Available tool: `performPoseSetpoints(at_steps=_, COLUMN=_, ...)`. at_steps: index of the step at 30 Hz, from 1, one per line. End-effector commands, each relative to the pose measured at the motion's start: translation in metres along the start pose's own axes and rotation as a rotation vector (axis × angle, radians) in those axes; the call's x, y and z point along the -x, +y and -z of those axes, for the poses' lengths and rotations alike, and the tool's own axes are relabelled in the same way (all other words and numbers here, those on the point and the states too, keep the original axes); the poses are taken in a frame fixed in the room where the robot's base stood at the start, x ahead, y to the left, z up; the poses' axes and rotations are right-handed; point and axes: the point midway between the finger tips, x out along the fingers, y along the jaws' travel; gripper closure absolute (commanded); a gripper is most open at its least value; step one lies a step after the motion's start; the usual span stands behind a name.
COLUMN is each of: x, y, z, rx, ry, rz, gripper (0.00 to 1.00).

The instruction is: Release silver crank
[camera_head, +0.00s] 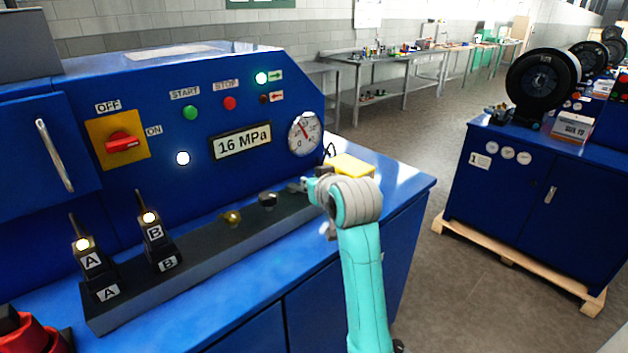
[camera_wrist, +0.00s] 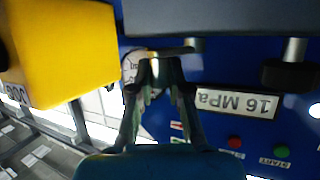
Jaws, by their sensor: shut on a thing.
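The silver crank (camera_head: 294,187) is at the right end of the dark grey bar, mostly hidden by my gripper in the head view. My gripper (camera_head: 306,186) reaches it from the right. In the wrist view, my gripper (camera_wrist: 160,66) has its fingertips close together on the crank's end, and a short metal part of the crank (camera_wrist: 181,49) runs from the fingertips to the dark bar. The exact contact is small and hard to make out.
The dark grey bar (camera_head: 190,262) also carries a black knob (camera_head: 267,200), a brass fitting (camera_head: 231,217) and levers A (camera_head: 87,247) and B (camera_head: 152,229). A yellow box (camera_head: 350,165) stands close behind my gripper. The pressure gauge (camera_head: 305,134) is on the panel above.

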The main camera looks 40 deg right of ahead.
Motion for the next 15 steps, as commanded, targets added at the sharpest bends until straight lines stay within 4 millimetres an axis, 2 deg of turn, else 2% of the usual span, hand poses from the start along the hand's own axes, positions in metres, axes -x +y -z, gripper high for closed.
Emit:
performPoseSetpoints(at_steps=1, x=0.002, y=-0.006, z=-0.001, rx=-0.014, ry=0.000, rz=-0.034, gripper=1.00)
performPoseSetpoints(at_steps=15, x=0.012, y=-0.025, z=-0.005, rx=-0.173, ry=-0.001, rz=-0.417, gripper=1.00)
